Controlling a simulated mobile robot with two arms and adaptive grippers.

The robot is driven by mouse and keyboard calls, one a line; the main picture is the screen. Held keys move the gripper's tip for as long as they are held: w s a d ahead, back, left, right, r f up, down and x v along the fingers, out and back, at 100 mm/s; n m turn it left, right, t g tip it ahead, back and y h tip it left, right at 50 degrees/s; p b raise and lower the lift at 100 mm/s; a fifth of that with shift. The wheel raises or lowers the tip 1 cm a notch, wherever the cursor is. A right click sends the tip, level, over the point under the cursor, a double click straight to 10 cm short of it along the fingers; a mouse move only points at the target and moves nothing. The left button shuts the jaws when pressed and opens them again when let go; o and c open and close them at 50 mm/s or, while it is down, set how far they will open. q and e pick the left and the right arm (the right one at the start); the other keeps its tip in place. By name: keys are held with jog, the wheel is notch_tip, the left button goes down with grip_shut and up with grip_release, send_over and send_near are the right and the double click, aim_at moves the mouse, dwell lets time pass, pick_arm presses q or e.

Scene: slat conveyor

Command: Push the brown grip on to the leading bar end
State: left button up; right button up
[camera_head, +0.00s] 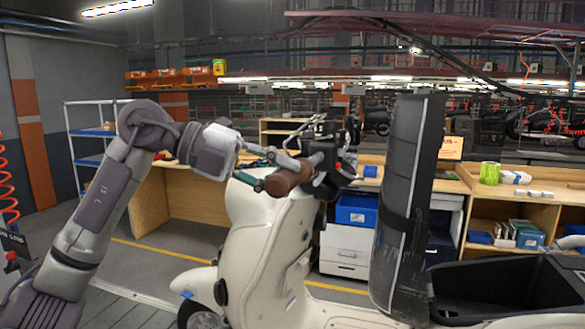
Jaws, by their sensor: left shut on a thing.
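The brown grip (289,178) is a short cylinder at the near side of the scooter's handlebar. My left gripper (272,172) reaches in from the left, and its fingers are shut on the brown grip. The grip's right end lies against the dark handlebar assembly (325,150). I cannot tell how far the grip sits over the bar end, since the bar end is hidden. The cream scooter (270,245) stands upright below, its front to the left.
A tall black panel (405,190) stands upright on the scooter behind the handlebar. Wooden workbenches (180,200), a white drawer unit (345,255) and a blue bin (356,212) stand behind. A white shelf rack (90,160) is at the left.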

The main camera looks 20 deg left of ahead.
pick_arm(q)
jog(key=shift+s, duration=0.1)
jog(key=shift+r, duration=0.1)
dwell(0.4)
jog(key=shift+w+p, duration=0.75)
jog(key=shift+w, duration=0.4)
jog(key=shift+w, duration=0.1)
jog(key=shift+w+p, duration=0.3)
jog(key=shift+p, duration=0.15)
jog(key=shift+w+d+p, duration=0.1)
jog(key=shift+w+p, duration=0.4)
jog(key=shift+w, duration=0.2)
